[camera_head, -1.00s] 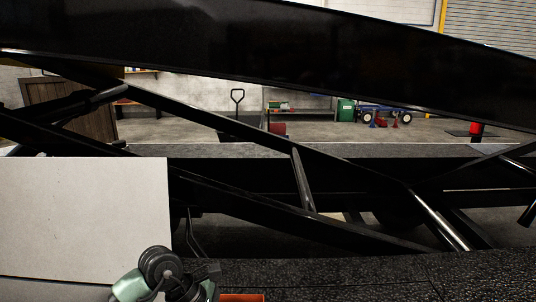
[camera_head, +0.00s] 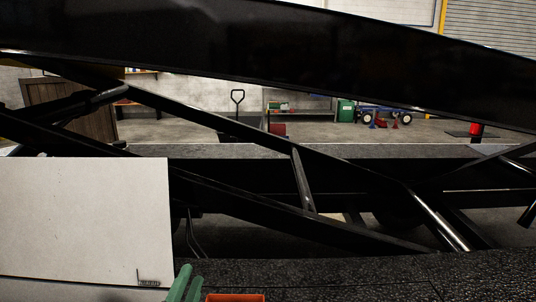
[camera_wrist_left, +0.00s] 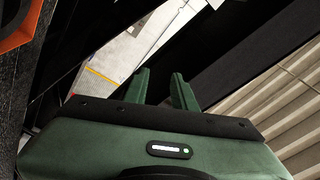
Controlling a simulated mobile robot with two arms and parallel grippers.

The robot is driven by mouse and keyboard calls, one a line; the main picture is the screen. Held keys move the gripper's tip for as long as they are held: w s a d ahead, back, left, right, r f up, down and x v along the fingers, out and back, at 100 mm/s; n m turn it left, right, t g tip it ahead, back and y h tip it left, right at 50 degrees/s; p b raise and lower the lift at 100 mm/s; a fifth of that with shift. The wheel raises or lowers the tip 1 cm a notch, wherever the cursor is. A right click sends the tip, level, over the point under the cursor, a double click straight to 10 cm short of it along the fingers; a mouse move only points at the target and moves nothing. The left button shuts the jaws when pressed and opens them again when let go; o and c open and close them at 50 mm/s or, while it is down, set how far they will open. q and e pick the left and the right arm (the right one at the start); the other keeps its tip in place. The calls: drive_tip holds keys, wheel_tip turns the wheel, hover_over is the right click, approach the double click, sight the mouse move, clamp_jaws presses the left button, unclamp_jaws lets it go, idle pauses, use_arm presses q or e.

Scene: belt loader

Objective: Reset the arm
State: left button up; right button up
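My left gripper (camera_head: 184,286) shows at the bottom edge of the head view as green fingers, just right of a pale panel (camera_head: 85,220). In the left wrist view, its two green fingers (camera_wrist_left: 160,88) stand apart with nothing held between them, so it is open. The rest of the left arm is mostly out of the head view. My right gripper is not in view.
Black beams of the belt loader (camera_head: 270,50) cross the head view. A dark rough surface (camera_head: 380,277) lies along the bottom, with an orange object (camera_head: 235,297) partly cut off. Beyond are a green bin (camera_head: 346,111), a blue cart (camera_head: 385,113) and open floor.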

use_arm(q)
drive_tip(key=s+a+f+n+g, duration=0.2)
drive_tip(key=s+f+n+g, duration=0.1)
drive_tip(key=s+f, duration=0.3)
drive_tip(key=s+a+f+n+g+y, duration=0.1)
drive_tip(key=s+f+n+g, duration=0.3)
drive_tip(key=f, duration=0.4)
drive_tip(key=s+a+f+n+g+y, duration=0.1)
drive_tip(key=s+a+f+n+g, duration=0.1)
drive_tip(key=s+f+g, duration=0.3)
drive_tip(key=shift+s+a+f+n, duration=0.2)
drive_tip(key=shift+s+f+n, duration=0.15)
drive_tip(key=shift+s+f, duration=0.45)
drive_tip(key=shift+s+a+f+n, duration=0.15)
drive_tip(key=shift+s+f+n, duration=0.2)
drive_tip(key=shift+s+f, duration=0.45)
drive_tip(key=s+d+f+n+g, duration=0.15)
drive_tip(key=s+g, duration=0.25)
drive_tip(key=s, duration=0.4)
wheel_tip(320, 180, down, 28)
drive_tip(key=s+g, duration=0.1)
drive_tip(key=s, duration=0.2)
drive_tip(key=s+a+f+g, duration=0.1)
drive_tip(key=s+a+f, duration=0.2)
drive_tip(key=s+f, duration=1.2)
drive_tip(key=shift+s+m, duration=0.35)
drive_tip(key=shift+s, duration=0.1)
